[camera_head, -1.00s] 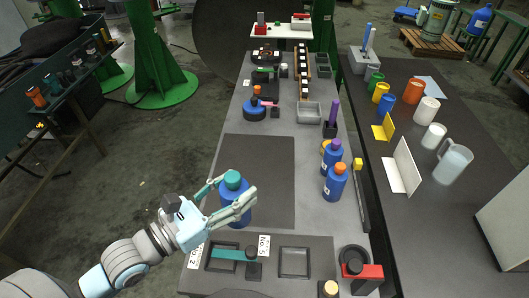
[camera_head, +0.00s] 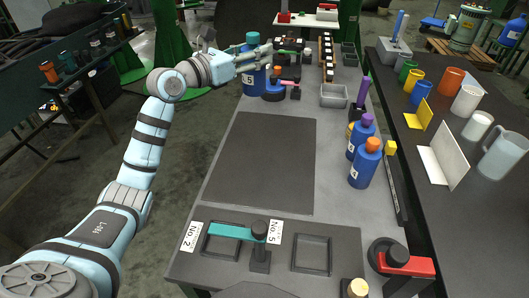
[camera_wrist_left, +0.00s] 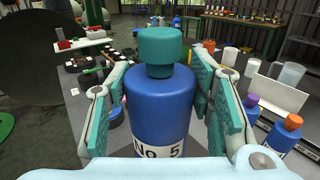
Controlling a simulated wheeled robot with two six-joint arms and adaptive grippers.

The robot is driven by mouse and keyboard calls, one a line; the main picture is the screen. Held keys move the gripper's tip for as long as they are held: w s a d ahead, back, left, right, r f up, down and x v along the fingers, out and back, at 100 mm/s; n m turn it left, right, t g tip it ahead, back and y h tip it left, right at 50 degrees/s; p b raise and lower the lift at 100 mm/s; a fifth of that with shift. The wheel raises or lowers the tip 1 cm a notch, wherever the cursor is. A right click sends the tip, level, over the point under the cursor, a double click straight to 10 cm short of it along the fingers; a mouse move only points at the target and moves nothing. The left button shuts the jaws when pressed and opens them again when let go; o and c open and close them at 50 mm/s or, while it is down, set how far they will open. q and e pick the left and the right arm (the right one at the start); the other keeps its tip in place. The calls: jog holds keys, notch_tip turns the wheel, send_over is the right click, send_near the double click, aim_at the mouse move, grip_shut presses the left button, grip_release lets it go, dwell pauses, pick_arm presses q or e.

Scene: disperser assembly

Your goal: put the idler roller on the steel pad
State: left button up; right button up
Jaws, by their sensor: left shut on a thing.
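My left gripper (camera_head: 257,60) is shut on a blue bottle (camera_head: 253,82) with a teal cap, upright at the table's far left edge. In the left wrist view the bottle (camera_wrist_left: 160,110) reads "No. 5" and stands between the gripper's two pads (camera_wrist_left: 163,98). I cannot tell whether its base touches the table. I cannot tell for certain which thing is the idler roller or the steel pad. A flat dark rectangle (camera_head: 262,165) lies bare mid-table. My right gripper is not in view.
Two blue bottles, purple-capped (camera_head: 361,134) and orange-capped (camera_head: 366,165), stand right of the dark rectangle. A grey tray (camera_head: 334,95) is behind them. A near stand (camera_head: 188,265) bears a teal bar (camera_head: 230,231). A red-and-black fixture (camera_head: 405,262) is near right.

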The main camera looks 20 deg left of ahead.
aim_at(245, 77)
pick_arm(q)
jog(key=f, duration=0.3)
jog(key=f+b, duration=0.1)
jog(key=f, duration=0.1)
jog(key=shift+s+f, duration=0.25)
jog(key=shift+s, duration=0.05)
notch_tip(245, 77, down, 14)
jog(key=b, duration=0.5)
jog(key=shift+w+r, duration=0.2)
jog(key=shift+r, duration=0.05)
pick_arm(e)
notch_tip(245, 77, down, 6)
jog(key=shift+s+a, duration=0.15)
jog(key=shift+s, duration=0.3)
pick_arm(q)
jog(key=o, duration=1.5)
jog(key=shift+o, duration=0.6)
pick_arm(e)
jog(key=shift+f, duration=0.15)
pick_arm(q)
jog(key=v, duration=1.2)
